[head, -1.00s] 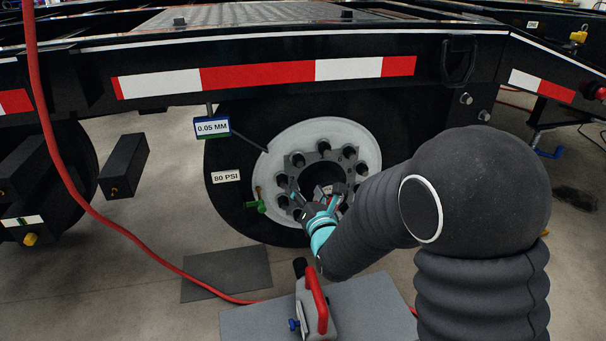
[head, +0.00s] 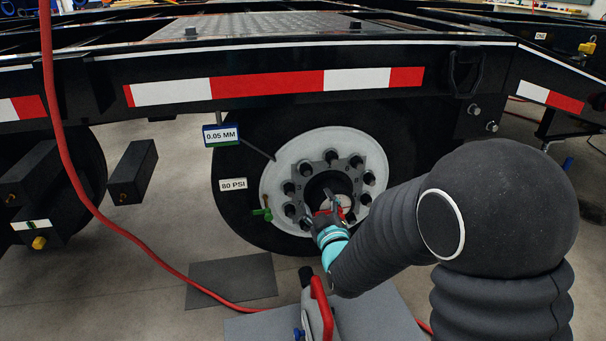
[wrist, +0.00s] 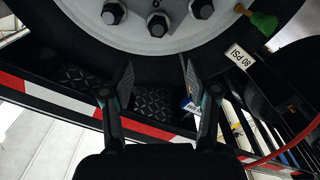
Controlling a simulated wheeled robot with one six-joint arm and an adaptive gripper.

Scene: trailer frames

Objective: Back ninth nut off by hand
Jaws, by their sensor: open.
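The white wheel (head: 271,182) carries a ring of several dark nuts around its open hub; one upper-right nut (head: 355,160) shows clearly. In the wrist view, three nuts appear along the top edge, including a middle nut (wrist: 157,24), all seated on the wheel face. I cannot tell which nut is the ninth. My gripper (head: 329,205) is in front of the lower part of the hub and partly covers the lower nuts. In the wrist view my gripper (wrist: 157,85) is open, with nothing between its fingers, and its tips are apart from the visible nuts.
A green valve-like piece (head: 262,212) sits at the wheel's left edge. A blue-green 0.05 MM gauge (head: 221,135) is beside the tyre, above an 80 PSI label (head: 233,185). A red hose (head: 75,190) hangs at left. A red-handled tool (head: 321,305) stands below my arm.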

